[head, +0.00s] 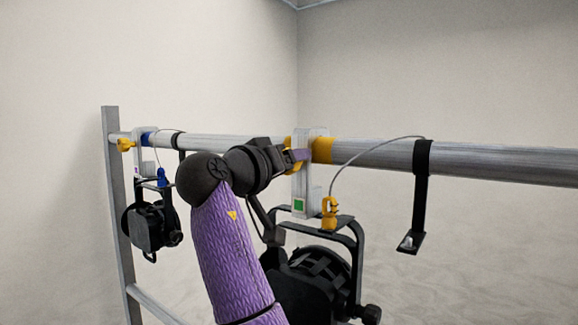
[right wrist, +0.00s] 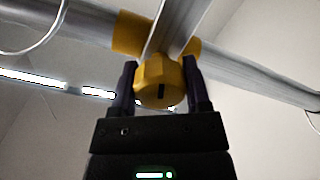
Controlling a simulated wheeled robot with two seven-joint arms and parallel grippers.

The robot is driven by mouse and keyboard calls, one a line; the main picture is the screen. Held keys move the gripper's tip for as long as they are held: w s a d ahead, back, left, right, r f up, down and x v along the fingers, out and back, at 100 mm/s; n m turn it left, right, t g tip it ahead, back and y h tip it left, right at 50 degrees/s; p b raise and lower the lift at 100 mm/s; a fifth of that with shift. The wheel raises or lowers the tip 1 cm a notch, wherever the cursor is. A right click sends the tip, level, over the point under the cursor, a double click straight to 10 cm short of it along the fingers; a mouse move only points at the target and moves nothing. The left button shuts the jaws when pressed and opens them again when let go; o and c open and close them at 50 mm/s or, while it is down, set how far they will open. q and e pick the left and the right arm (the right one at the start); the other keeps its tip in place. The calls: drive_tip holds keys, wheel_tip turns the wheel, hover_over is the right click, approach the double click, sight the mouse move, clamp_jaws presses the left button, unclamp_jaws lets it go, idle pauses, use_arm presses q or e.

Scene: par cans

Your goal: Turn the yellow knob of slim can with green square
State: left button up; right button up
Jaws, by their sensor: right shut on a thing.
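The slim can with the green square hangs by its clamp (head: 299,190) from the horizontal pipe (head: 470,161). The green square (head: 299,205) is on the lower part of the clamp, and the black can (head: 322,275) is below it, partly behind my arm. Its yellow knob (right wrist: 160,82) has a dark slot in its face. My right gripper (right wrist: 160,88) is shut on the yellow knob, one finger on each side. In the head view, my right gripper (head: 292,156) reaches the clamp from the left and hides most of the knob. My left gripper is not in view.
Yellow tape (head: 322,150) bands the pipe beside the clamp. A grey safety cable with a yellow clip (head: 329,212) loops to the pipe. A black strap (head: 422,195) hangs further right. Another can (head: 150,222) with a yellow knob (head: 126,145) hangs at left near the upright post (head: 118,220).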

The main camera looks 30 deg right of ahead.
drive_tip(key=m, duration=0.4)
drive_tip(key=shift+f+m, duration=0.15)
drive_tip(key=shift+m, duration=0.15)
drive_tip(key=m, duration=0.3)
drive_tip(key=shift+m+b, duration=0.3)
drive_tip(key=shift+b, duration=0.1)
drive_tip(key=m, duration=0.4)
drive_tip(key=shift+w+m, duration=0.1)
drive_tip(key=shift+m, duration=0.2)
drive_tip(key=m, duration=0.3)
drive_tip(key=shift+m, duration=0.3)
drive_tip(key=m, duration=1.2)
drive_tip(key=shift+m, duration=2.3)
